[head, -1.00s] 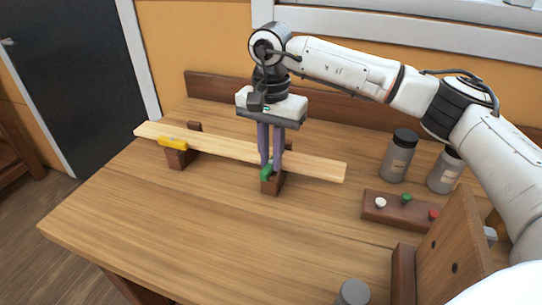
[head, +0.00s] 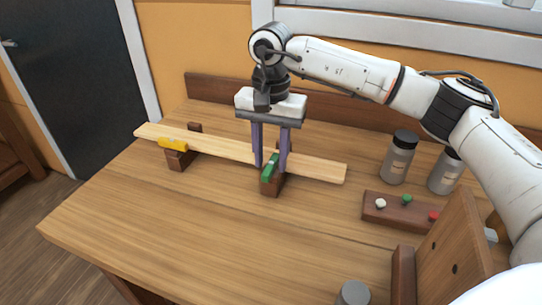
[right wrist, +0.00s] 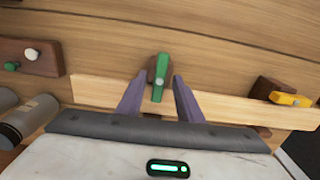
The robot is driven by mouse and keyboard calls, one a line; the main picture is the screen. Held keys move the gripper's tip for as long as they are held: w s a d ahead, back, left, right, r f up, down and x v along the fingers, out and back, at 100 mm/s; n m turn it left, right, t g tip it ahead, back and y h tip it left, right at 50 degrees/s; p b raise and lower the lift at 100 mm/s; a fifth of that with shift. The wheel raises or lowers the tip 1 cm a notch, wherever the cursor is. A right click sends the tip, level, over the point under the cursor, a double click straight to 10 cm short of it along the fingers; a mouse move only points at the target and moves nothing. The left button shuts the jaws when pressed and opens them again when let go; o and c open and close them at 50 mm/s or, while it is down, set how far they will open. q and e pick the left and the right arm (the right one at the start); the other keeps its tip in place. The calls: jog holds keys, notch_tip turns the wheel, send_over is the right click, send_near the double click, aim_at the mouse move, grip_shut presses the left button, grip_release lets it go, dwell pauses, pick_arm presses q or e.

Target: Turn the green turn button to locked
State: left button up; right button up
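The green turn button (head: 269,168) sits on a dark wooden block (head: 272,187) at the front edge of a pale plank (head: 230,151). It points across the plank, and its far end lies over the plank. In the right wrist view the green button (right wrist: 161,72) shows with a light round pivot near its middle. My right gripper (head: 271,167) points down over it, open. Its purple fingers stand on either side of the button, with a gap on both sides in the right wrist view (right wrist: 159,97). My left gripper is not in view.
A yellow turn button (head: 172,144) lies along the plank on another block at the left. The front left tabletop is clear.

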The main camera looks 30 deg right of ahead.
aim_at(271, 163)
notch_tip(271, 163, up, 10)
dwell(0.7)
jog(key=shift+r, duration=0.1)
